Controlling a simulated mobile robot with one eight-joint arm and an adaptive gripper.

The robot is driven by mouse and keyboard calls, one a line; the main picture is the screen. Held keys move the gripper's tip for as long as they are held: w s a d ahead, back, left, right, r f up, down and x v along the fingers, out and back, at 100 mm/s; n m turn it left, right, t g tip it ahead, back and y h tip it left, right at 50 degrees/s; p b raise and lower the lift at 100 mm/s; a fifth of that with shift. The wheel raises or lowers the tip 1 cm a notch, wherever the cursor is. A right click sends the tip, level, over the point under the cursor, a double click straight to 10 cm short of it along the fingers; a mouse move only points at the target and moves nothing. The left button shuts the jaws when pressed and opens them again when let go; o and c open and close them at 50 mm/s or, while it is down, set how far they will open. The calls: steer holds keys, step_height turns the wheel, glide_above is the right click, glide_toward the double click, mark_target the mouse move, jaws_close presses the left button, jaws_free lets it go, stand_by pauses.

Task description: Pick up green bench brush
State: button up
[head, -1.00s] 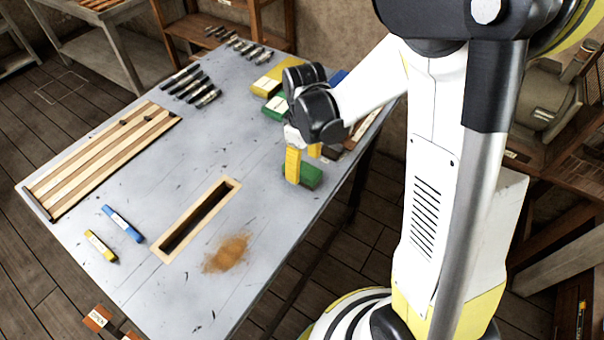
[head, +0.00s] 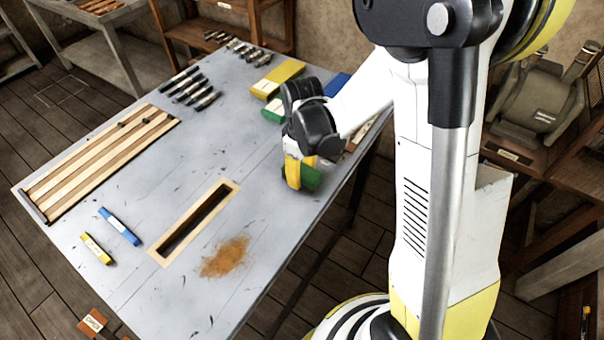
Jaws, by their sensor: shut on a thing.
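The green bench brush (head: 313,180) is a small green block near the right edge of the grey table. My gripper (head: 300,176) has yellow fingers pointing down and is shut on the brush. One finger covers the brush's left part, and my wrist hides some of what lies behind. The brush is at or just above the table top; I cannot tell whether it touches.
A tan dust patch (head: 225,257) and a wood-framed slot (head: 195,222) lie left of the brush. Yellow (head: 278,78) and green (head: 273,110) blocks stand behind my wrist. A striped wooden panel (head: 98,165) lies at left.

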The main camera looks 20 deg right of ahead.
mark_target(302, 172)
steer(key=shift+r, duration=0.45)
steer(key=r, duration=0.1)
steer(key=r+p, duration=0.2)
steer(key=r, duration=0.1)
steer(key=shift+s+a, duration=0.1)
steer(key=shift+s, duration=0.25)
steer(key=s+a+r+p, duration=0.3)
steer(key=s+r, duration=0.3)
steer(key=s, duration=0.4)
steer(key=shift+s, duration=0.25)
steer(key=shift+a, duration=0.1)
steer(key=shift+o, duration=1.3)
steer(key=shift+c, duration=1.3)
steer(key=shift+w, duration=0.1)
